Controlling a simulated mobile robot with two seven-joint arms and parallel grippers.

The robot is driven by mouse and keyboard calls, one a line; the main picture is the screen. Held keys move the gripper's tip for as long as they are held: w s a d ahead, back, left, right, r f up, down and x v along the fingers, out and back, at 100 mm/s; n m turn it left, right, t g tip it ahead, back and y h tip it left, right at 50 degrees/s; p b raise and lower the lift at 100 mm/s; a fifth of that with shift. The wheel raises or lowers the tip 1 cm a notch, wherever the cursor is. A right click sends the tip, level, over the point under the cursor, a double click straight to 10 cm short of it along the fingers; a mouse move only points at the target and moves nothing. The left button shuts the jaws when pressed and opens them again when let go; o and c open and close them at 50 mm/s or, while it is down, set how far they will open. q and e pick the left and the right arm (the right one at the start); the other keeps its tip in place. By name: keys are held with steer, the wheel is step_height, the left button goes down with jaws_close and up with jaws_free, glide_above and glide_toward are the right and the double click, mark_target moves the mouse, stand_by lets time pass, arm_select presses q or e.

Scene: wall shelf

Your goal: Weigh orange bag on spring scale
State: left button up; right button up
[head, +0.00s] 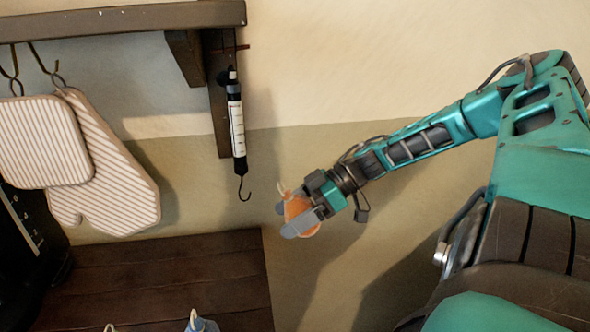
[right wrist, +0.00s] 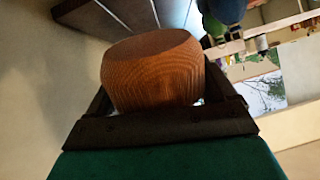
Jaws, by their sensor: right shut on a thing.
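The spring scale (head: 237,125) hangs upright from the wall shelf, a white and black tube with a dark open hook (head: 244,190) at its lower end. Nothing hangs on the hook. My right gripper (head: 292,215) is shut on the orange bag (head: 300,212), to the right of the hook and slightly lower in the head view. The bag has a small pale loop at its top and is apart from the hook. In the right wrist view the orange bag (right wrist: 153,72) fills the space between the fingers. My left gripper is not in view.
A striped pot holder (head: 42,140) and a striped oven mitt (head: 115,165) hang from hooks under the shelf (head: 120,20) at left. A dark wooden table (head: 170,275) stands below, with a bluish bag (head: 202,325) at its near edge. The wall right of the scale is clear.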

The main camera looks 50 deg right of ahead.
steer(key=w+a+b, duration=0.3)
steer(key=b, duration=0.1)
steer(key=shift+a, duration=0.3)
stand_by(0.6)
steer(key=shift+f, duration=0.1)
steer(key=shift+w+a+b, duration=0.35)
steer(key=shift+a+b, duration=0.05)
steer(key=shift+b, duration=0.25)
steer(key=shift+f, duration=0.1)
